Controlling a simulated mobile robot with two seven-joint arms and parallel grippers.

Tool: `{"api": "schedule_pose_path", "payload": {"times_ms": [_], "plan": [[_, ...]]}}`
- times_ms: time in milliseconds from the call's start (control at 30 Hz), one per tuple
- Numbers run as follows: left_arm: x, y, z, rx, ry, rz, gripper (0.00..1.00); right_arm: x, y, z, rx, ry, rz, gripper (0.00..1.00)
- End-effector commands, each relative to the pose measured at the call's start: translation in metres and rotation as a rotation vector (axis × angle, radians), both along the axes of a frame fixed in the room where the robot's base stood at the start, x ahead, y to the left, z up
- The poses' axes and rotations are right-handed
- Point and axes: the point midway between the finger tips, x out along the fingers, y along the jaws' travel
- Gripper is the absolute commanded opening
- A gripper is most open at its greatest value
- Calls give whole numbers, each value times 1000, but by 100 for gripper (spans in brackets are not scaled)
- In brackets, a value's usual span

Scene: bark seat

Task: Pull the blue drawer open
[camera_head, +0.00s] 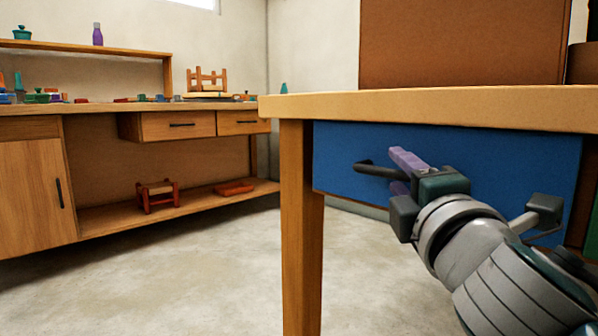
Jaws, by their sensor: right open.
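The blue drawer (345,150) sits under the wooden table top at the right, its front broad and flat. Its dark bar handle (375,170) sticks out from the front, and its right part is hidden behind my gripper. My right gripper (402,172) is at the handle, with purple finger pads, one above and one below the bar's level. It is open; whether the pads touch the bar I cannot tell. The drawer front appears about flush under the table edge. My left gripper is not in view.
The table top (430,104) overhangs the drawer, and a table leg (301,230) stands left of it. A brown box (460,45) stands on top. A wooden workbench (100,108) lines the far wall at left. The floor (200,270) between is clear.

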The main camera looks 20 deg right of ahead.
Motion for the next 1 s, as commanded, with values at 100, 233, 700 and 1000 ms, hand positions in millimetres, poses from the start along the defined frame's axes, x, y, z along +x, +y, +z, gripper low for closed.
{"api": "schedule_pose_path", "payload": {"times_ms": [100,233,700,1000], "plan": [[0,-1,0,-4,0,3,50,3,-1,0,0,1,0,47],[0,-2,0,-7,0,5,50,2,-1,0,0,1,0,47],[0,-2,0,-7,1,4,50,2,-1,0,1,1,0,0],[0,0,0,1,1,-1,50,2,-1,0,1,1,0,0]]}}
